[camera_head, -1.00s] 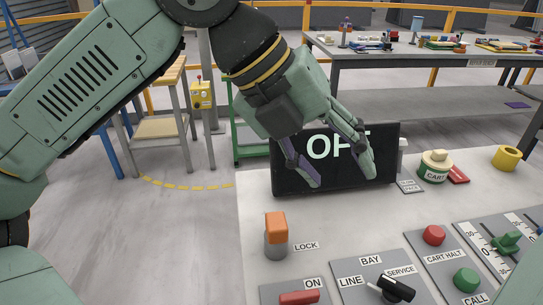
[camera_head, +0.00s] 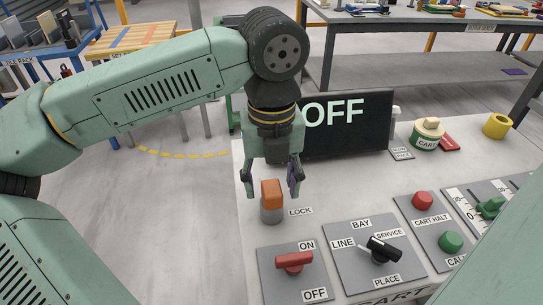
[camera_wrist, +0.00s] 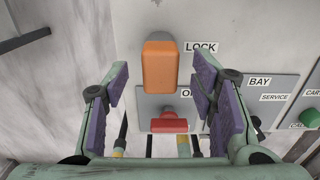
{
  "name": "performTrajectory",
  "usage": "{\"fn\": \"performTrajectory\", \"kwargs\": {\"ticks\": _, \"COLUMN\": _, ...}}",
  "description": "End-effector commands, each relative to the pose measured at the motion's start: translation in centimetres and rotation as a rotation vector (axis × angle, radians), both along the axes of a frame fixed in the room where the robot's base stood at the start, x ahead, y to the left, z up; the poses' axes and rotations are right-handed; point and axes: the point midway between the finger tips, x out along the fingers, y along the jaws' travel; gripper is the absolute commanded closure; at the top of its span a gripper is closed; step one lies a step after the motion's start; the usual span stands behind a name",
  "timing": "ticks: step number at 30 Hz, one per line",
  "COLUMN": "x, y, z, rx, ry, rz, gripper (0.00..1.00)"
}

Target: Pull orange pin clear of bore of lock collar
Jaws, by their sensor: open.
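The orange pin (camera_head: 271,192) stands upright in the grey lock collar (camera_head: 272,213), next to the LOCK label on the slab. I see no contact with the pin.
A red ON/OFF switch (camera_head: 294,262) and a black selector lever (camera_head: 382,249) are in front of the collar. The dark OFF display (camera_head: 347,122) stands behind. A red button (camera_head: 422,201) and a green button (camera_head: 450,242) are to the right. The slab's left edge is close to the collar.

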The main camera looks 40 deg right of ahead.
Motion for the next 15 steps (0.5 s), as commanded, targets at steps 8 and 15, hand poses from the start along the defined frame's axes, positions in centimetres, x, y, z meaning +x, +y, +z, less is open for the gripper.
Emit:
{"fn": "performTrajectory", "kwargs": {"ticks": 8, "x": -0.1, "y": 0.0, "z": -1.7, "rx": 0.0, "ry": 0.001, "rz": -0.002, "gripper": 0.48}}
{"fn": "performTrajectory", "kwargs": {"ticks": 15, "x": 0.0, "y": 0.0, "z": -1.7, "rx": -0.001, "ry": 0.0, "rz": -0.001, "gripper": 0.5}}
